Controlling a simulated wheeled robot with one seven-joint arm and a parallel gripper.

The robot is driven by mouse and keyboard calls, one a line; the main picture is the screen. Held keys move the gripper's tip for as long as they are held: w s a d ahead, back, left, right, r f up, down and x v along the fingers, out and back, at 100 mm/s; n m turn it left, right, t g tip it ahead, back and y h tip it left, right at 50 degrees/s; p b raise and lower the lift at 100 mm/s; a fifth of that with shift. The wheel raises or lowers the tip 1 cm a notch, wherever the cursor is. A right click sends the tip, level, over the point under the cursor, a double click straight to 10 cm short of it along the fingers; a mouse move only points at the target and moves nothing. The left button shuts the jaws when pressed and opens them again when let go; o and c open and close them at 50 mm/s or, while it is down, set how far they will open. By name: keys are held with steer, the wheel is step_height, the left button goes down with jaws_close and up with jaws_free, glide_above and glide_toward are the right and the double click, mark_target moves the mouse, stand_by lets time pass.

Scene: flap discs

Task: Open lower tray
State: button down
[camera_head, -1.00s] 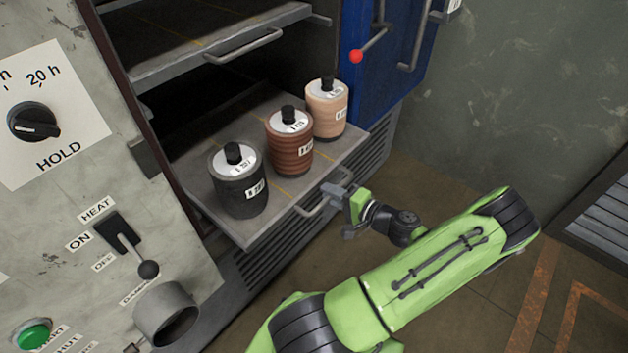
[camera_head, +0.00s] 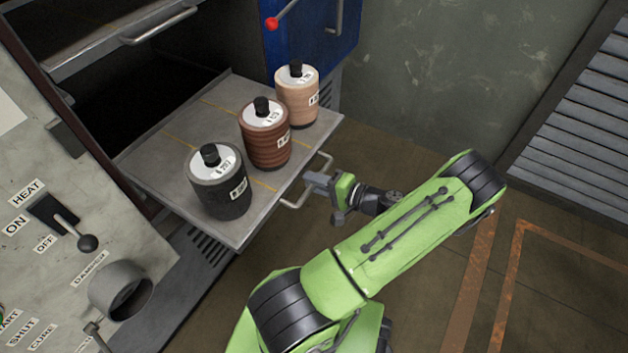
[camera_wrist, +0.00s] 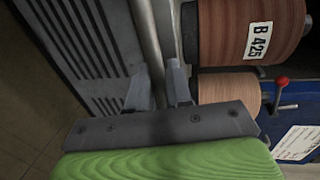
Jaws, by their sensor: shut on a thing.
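The lower tray (camera_head: 165,142) is a grey metal shelf pulled well out of the dark oven cabinet. Three stacks of discs stand upright on it: a black one (camera_head: 220,188), a red-brown one (camera_head: 265,140) and a tan one (camera_head: 297,100). My gripper (camera_head: 312,184) is at the tray's front handle (camera_head: 294,204), shut on its bar. In the wrist view the handle bar (camera_wrist: 148,30) runs down between the two fingers (camera_wrist: 160,88). The red-brown stack (camera_wrist: 240,30) shows there beside the handle, with a label reading B 425.
An upper tray (camera_head: 95,45) with its own handle (camera_head: 158,28) sits above. The open blue door (camera_head: 318,35) with a red-knobbed lever (camera_head: 272,23) stands behind the tan stack. The control panel (camera_head: 60,270) is at the left. Floor to the right is clear up to a slatted grey unit (camera_head: 580,130).

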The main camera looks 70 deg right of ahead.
steer(key=c, duration=1.2)
jaws_free()
steer(key=p+v, duration=0.3)
steer(key=v, duration=1.2)
steer(key=shift+s, duration=0.4)
